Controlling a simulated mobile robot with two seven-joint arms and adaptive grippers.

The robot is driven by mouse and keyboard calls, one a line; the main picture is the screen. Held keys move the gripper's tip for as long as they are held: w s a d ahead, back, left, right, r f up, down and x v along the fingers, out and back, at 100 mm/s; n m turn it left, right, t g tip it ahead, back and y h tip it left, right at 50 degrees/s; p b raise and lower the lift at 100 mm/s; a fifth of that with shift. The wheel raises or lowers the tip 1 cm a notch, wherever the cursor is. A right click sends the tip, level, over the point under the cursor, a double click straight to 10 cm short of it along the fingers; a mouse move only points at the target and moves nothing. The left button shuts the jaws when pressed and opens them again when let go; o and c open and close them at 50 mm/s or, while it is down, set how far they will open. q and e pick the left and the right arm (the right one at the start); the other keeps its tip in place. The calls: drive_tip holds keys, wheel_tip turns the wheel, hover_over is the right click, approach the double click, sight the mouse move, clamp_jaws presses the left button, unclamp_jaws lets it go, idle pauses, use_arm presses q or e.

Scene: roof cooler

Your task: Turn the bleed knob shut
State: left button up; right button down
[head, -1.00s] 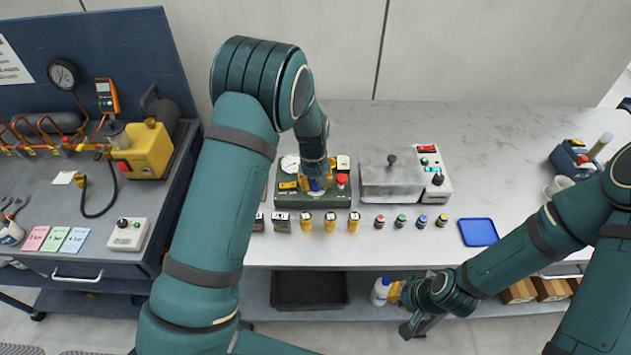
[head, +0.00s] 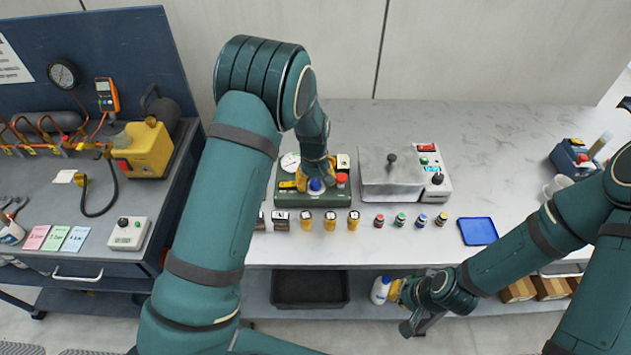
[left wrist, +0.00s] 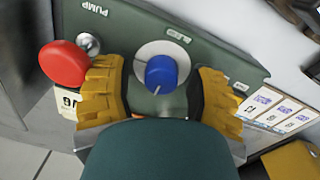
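A blue knob (head: 316,185), which I take for the bleed knob, sits on a green pump box (head: 285,200) on the white bench. In the left wrist view the blue knob (left wrist: 161,72) stands on a pale round dial, with a short white mark at its lower edge. My left gripper (head: 316,179) is over the box. Its yellow fingers are spread on either side of the knob, with a visible gap on both sides, so it is open and empty. My right gripper (head: 411,326) hangs low in front of the shelf; its fingers cannot be made out.
A red knob (left wrist: 64,65) stands close to the left finger. A grey lidded unit (head: 392,175) is right of the box. Several small jars and bottles line the bench in front. A blue tray (head: 478,232) lies further right, and a black bin (head: 310,290) is below.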

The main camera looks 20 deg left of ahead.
sight(315, 182)
use_arm(q)
drive_tip(key=shift+a, duration=0.1)
drive_tip(key=shift+s+r, duration=0.1)
drive_tip(key=shift+r, duration=3.9)
